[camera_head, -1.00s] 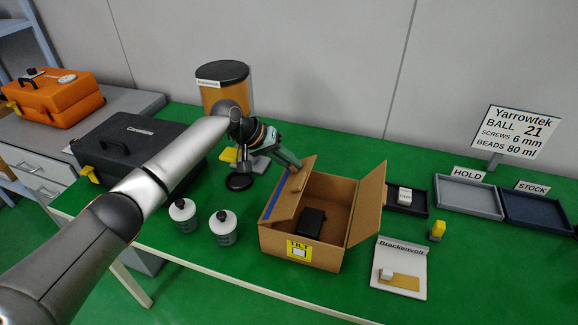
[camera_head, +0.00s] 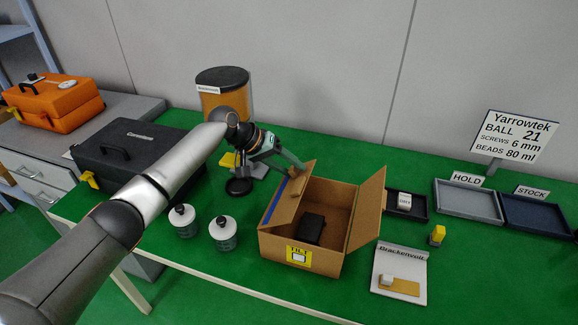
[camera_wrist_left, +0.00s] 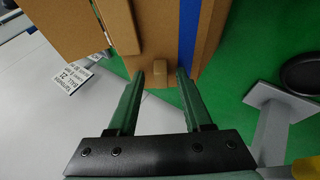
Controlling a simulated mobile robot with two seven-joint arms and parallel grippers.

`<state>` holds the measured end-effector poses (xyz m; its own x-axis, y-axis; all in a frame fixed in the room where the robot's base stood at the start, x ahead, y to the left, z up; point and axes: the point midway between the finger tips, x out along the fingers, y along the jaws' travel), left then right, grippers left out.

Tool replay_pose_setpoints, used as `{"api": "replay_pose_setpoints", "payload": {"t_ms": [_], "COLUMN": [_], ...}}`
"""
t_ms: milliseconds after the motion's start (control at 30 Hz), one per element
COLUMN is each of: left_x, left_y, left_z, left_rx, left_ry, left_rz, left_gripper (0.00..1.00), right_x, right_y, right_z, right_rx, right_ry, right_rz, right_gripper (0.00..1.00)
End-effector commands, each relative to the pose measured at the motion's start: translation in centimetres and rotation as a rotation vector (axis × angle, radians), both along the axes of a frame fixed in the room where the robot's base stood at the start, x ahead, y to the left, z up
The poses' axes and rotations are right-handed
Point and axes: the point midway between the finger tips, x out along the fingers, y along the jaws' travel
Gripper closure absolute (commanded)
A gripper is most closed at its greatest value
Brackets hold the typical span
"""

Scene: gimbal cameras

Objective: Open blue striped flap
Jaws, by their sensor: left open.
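The cardboard box (camera_head: 340,250) stands on the green table with a black block (camera_head: 311,228) inside. Its left flap (camera_head: 290,200) carries a blue stripe (camera_head: 274,202) and leans up and inward from the left wall. The right flap (camera_head: 367,207) stands up and outward. My left gripper (camera_head: 298,166) is at the top far end of the striped flap. The blue stripe also shows there (camera_wrist_left: 189,35). My right gripper is not in view.
Two white bottles (camera_head: 223,233) stand left of the box, near the front edge. A black case (camera_head: 135,155) and an orange-filled hopper (camera_head: 224,95) are behind. Trays (camera_head: 468,200), a yellow-topped item (camera_head: 437,235) and a white board (camera_head: 398,275) lie right.

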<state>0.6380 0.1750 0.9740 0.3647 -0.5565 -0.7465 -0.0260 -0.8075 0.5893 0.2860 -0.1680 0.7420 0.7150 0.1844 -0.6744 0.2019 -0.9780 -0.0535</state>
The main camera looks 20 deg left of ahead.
Motion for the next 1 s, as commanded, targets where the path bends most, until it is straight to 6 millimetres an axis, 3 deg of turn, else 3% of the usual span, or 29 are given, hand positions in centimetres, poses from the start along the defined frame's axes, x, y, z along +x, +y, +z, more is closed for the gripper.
{"api": "replay_pose_setpoints", "payload": {"t_ms": [267, 700, 1000], "left_x": [-0.2, -3.4, -4.5], "left_y": [0.5, 5.3, 6.9], "left_z": [0.6, 7.0, 9.3], "left_rx": [0.001, 0.001, 0.0], "left_ry": [-0.001, -0.002, -0.001], "left_rz": [0.0, 0.001, 0.001], "left_gripper": [0.5, 0.5, 0.5], "right_x": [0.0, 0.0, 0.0], "right_y": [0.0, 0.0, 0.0], "right_z": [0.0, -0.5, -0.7], "right_rx": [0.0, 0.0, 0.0], "right_ry": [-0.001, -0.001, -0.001], "right_rz": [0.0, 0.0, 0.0], "right_gripper": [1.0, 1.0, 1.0]}}
